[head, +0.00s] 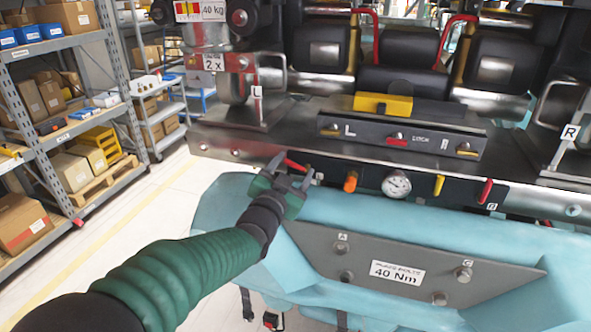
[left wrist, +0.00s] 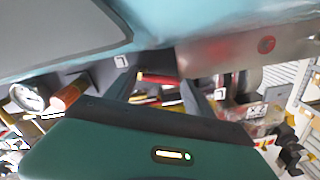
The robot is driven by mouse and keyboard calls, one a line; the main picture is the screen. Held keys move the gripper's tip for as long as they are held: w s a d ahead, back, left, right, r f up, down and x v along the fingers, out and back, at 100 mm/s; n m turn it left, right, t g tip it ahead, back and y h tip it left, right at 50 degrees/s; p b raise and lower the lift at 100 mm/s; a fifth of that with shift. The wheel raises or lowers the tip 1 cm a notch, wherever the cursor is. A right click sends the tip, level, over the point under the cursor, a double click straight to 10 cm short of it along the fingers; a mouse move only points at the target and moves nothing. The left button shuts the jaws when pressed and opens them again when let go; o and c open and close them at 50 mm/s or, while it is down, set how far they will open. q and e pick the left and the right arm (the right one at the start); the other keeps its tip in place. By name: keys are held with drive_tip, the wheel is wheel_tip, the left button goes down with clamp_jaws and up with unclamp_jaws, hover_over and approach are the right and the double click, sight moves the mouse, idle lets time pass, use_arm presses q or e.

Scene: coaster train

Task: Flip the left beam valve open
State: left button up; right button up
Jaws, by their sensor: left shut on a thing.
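The left beam valve has a red lever (head: 295,164) on the dark front panel, left of the orange knob. It also shows in the left wrist view (left wrist: 157,79), lying between my fingers. My left gripper (head: 291,172) reaches in from the lower left and is shut on this lever. The lever's base and pivot are partly hidden by the fingers. A similar red lever (head: 486,190) sits farther right on the same panel, pointing up and tilted a little, with a small label beside it. My right gripper is in neither view.
An orange knob (head: 350,181), a round gauge (head: 397,184) and a yellow lever (head: 439,185) line the panel right of my gripper. A light-blue padded cover (head: 235,208) bulges below. A lever box (head: 400,130) sits above. Storage shelves (head: 62,150) stand left, with open floor between.

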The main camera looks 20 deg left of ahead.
use_arm(q)
drive_tip(key=shift+a+f, duration=0.2)
drive_tip(key=shift+a, duration=0.25)
drive_tip(key=c, duration=0.5)
drive_tip(key=shift+d, duration=0.1)
drive_tip(key=shift+c, duration=0.3)
drive_tip(key=shift+s+d+f+n+b, duration=0.1)
drive_tip(key=shift+d+f+n+b, duration=0.35)
drive_tip(key=shift+b, duration=0.6)
drive_tip(key=n+b, duration=0.1)
drive_tip(key=b, duration=0.1)
drive_tip(key=n+b, duration=0.2)
drive_tip(key=shift+a+f, duration=0.35)
drive_tip(key=shift+r+n+b, duration=0.1)
drive_tip(key=shift+n+b, duration=0.3)
drive_tip(key=shift+n, duration=0.05)
drive_tip(key=shift+d+r, duration=0.2)
drive_tip(key=o, duration=1.4)
drive_tip(key=shift+s+a+r, duration=0.1)
drive_tip(key=shift+s+a, duration=0.05)
drive_tip(key=shift+c, duration=0.2)
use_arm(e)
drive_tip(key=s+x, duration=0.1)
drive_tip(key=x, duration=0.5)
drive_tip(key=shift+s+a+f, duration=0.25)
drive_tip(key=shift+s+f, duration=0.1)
